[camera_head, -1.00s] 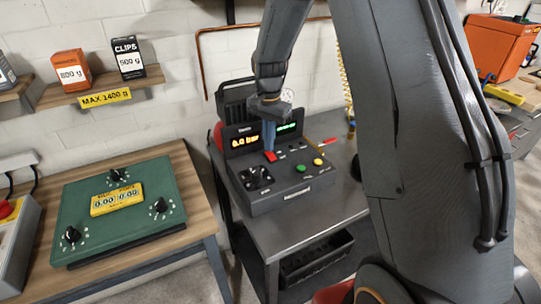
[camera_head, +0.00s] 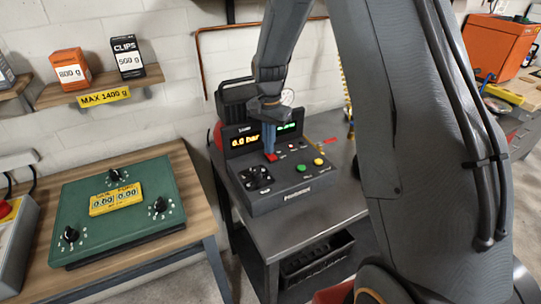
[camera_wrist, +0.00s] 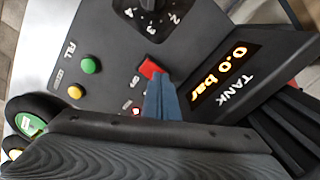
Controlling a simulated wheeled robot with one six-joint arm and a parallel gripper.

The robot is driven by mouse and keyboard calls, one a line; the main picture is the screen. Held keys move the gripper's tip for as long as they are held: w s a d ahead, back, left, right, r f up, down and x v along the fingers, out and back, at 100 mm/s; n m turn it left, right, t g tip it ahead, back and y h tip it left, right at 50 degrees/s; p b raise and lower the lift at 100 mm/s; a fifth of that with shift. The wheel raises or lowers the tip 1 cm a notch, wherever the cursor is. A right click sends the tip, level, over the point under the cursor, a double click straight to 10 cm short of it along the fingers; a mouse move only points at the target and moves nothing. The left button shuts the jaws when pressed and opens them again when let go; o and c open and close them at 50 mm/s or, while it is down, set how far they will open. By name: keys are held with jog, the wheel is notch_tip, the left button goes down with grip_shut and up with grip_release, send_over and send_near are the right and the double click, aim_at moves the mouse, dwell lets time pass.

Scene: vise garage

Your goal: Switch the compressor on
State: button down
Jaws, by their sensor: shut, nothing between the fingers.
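The compressor's dark control box (camera_head: 292,197) stands on a grey cart. Its tank display (camera_head: 245,141) reads 0.0 bar in orange. A red switch (camera_head: 270,157) sits on the panel below the displays; it also shows in the wrist view (camera_wrist: 149,69). My gripper (camera_head: 271,151) points down with its blue fingers shut and empty. Its tips (camera_wrist: 156,78) are at the red switch and seem to touch it, partly covering it. Whether the switch is pressed cannot be told.
The panel also has a black dial (camera_head: 256,178), a green button (camera_head: 301,168) and a yellow button (camera_head: 318,162). A green panel with knobs (camera_head: 85,228) lies on the wooden bench at left. My arm hides much of the right side.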

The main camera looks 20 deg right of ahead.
notch_tip(320, 180, up, 7)
jog(key=p, duration=0.4)
jog(key=shift+p, duration=0.3)
dwell(0.4)
jog(key=s+r+n+t+b, duration=0.1)
jog(key=s+n+b, duration=0.2)
jog(key=s+n, duration=0.6)
jog(key=s, duration=1.6)
jog(key=shift+n, duration=0.4)
